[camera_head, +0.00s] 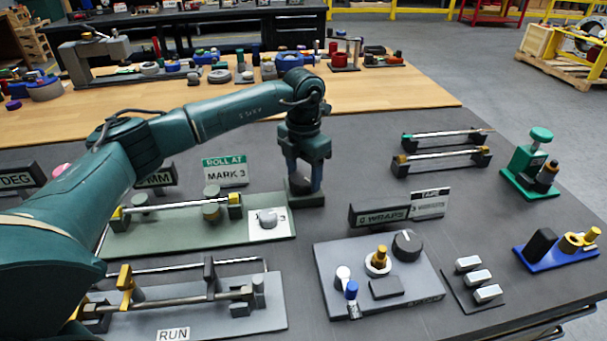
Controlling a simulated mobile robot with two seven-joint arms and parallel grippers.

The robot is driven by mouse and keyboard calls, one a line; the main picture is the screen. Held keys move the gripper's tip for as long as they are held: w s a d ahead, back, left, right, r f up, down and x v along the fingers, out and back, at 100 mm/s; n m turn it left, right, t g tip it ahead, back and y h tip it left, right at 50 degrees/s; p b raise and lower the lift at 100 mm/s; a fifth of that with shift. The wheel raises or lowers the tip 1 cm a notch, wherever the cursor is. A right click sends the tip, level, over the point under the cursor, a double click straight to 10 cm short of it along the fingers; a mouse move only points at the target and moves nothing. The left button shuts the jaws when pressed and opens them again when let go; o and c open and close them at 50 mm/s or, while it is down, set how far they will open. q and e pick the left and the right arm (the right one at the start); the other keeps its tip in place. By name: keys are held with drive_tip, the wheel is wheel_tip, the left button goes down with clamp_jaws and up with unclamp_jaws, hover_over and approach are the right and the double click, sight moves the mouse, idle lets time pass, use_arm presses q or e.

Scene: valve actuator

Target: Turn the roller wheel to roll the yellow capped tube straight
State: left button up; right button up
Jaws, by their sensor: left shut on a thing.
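The yellow capped tube (180,204) is a thin silver tube with a yellow cap near each end. It lies across a green roller plate (150,242) at left centre, above grey rollers, and slopes slightly up to the right. My left gripper (303,186) points down at the plate's right end. It is shut on a dark wheel-like part (299,187), which I take as the roller wheel; the fingers hide much of it. A white square with a grey disc (267,218) sits on the plate. My right gripper is not in view.
A "ROLL AT MARK 3" sign (225,171) stands behind the plate. A RUN fixture (220,318) lies in front, partly behind my left arm. A grey knob panel (350,262) stands to the right. A second tube rack (440,158) is behind right.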

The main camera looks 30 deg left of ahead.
use_arm(q)
drive_tip(key=m, duration=0.3)
drive_tip(key=shift+m+b, duration=0.35)
drive_tip(key=shift+m, duration=0.05)
drive_tip(key=m+b, duration=0.1)
drive_tip(key=m, duration=0.3)
drive_tip(key=shift+m, duration=0.3)
drive_tip(key=m, duration=0.4)
drive_tip(key=m+b, duration=0.1)
drive_tip(key=m, duration=0.6)
drive_tip(key=shift+m, duration=0.4)
drive_tip(key=m, duration=0.3)
drive_tip(key=shift+m+b, duration=0.3)
drive_tip(key=shift+b, duration=0.05)
drive_tip(key=m, duration=0.3)
drive_tip(key=shift+r+m, duration=0.1)
drive_tip(key=shift+m, duration=1.7)
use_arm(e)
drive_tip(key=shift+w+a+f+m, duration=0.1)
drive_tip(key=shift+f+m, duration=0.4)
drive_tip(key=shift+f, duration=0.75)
